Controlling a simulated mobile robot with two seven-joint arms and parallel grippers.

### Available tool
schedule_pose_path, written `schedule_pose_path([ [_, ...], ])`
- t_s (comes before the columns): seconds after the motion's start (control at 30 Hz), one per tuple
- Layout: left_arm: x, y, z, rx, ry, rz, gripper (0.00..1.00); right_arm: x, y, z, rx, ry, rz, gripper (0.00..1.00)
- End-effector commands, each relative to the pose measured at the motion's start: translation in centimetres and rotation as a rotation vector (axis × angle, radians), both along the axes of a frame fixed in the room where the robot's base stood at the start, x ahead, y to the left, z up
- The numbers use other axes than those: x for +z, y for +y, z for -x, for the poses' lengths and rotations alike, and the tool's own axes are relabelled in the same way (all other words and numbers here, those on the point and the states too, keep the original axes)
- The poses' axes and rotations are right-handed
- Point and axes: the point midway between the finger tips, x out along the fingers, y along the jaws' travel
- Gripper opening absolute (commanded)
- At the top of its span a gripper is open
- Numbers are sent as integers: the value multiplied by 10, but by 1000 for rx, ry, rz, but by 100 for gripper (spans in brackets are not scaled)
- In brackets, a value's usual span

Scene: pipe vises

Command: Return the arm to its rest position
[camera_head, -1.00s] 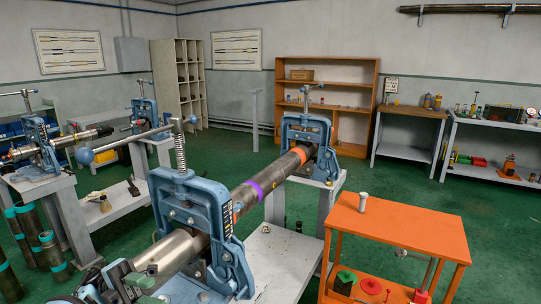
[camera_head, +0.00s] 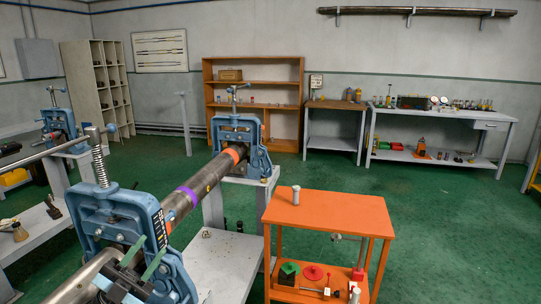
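My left gripper (camera_head: 143,258) shows at the bottom left, in front of the near blue pipe vise (camera_head: 125,213). Its two green-tipped fingers stand apart, with nothing visible between them. A bare metal cylinder (camera_head: 85,277), whose near end is cut off by the frame, lies beside it. A dark pipe with purple and orange bands (camera_head: 207,179) runs from the near vise to the far blue vise (camera_head: 239,134). My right gripper is not in view.
An orange cart (camera_head: 330,212) stands right of the pipe, with a small metal cylinder (camera_head: 295,194) on top. A grey bench (camera_head: 225,262) is under the near vise. Green floor (camera_head: 450,225) is clear at the right. An orange shelf (camera_head: 254,85) stands at the back wall.

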Motion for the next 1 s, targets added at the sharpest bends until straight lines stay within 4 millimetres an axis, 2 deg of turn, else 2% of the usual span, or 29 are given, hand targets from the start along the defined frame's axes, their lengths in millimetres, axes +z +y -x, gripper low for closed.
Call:
schedule_pose_path([
  [0.1, -10, 21, -36, 151, 157, 50, 34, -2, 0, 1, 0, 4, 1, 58],
  [0.2, -25, 41, -61, 269, 297, 88, 34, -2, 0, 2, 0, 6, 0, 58],
  [0.43, -77, 85, -102, 511, 645, 153, 34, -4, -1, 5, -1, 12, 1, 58],
  [0.6, -118, 108, -112, 632, 867, 173, 34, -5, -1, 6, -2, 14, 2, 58],
  [0.77, -148, 121, -112, 706, 1031, 179, 34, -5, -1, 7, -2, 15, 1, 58],
  [0.93, -177, 131, -107, 765, 1184, 177, 34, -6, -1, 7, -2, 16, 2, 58],
  [1.0, -198, 123, -93, 759, 1223, 165, 34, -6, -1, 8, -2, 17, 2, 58],
])
